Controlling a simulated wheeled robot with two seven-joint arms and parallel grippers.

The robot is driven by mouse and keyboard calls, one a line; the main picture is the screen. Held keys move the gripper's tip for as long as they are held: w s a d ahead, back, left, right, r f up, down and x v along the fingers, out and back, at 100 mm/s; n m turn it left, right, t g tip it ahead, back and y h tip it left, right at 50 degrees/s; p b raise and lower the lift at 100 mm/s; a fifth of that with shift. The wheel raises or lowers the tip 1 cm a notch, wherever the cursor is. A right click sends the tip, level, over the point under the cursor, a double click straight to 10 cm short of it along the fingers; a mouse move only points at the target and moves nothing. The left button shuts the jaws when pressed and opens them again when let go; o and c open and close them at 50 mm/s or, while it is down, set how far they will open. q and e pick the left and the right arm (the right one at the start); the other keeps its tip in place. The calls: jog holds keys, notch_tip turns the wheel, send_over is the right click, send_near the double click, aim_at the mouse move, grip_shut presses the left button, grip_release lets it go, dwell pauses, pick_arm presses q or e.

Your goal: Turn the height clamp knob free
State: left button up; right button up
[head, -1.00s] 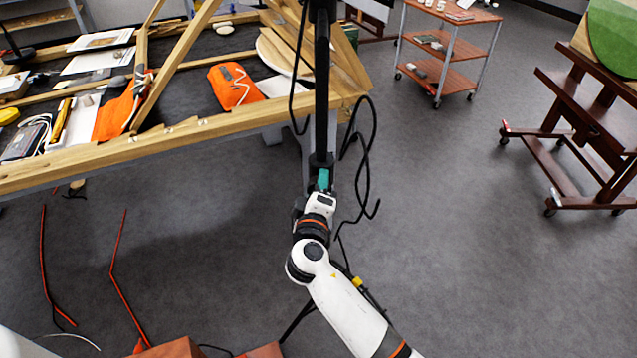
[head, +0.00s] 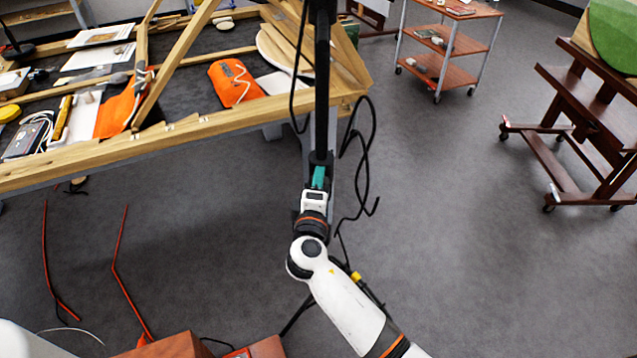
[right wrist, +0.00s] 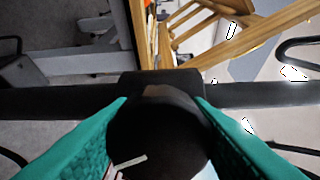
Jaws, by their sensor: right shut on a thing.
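The height clamp knob (right wrist: 158,125) is a round black knob with a short white mark on its face, seen close up in the right wrist view. It sits on a black clamp block (right wrist: 160,82) on a dark post (head: 321,90), which stands upright in the head view. My right gripper (head: 318,177) is shut on the knob; its teal fingers press on both sides of it in the right wrist view (right wrist: 158,140). In the head view the fingers and clamp hide most of the knob. My left gripper is out of view.
A wooden-framed table (head: 190,132) with an orange pouch (head: 235,82) and tools stands left of the post. Black cables (head: 362,170) hang just right of it. A shelf cart (head: 445,50) and a wooden easel (head: 585,120) stand farther right, with open floor between.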

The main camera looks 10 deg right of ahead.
jog(key=shift+f, duration=0.1)
jog(key=o, duration=1)
jog(key=shift+s+a, duration=0.1)
jog(key=shift+s+a, duration=0.1)
jog(key=shift+s, duration=0.15)
jog(key=b+v, duration=0.3)
jog(key=v, duration=0.8)
jog(key=shift+s, duration=0.15)
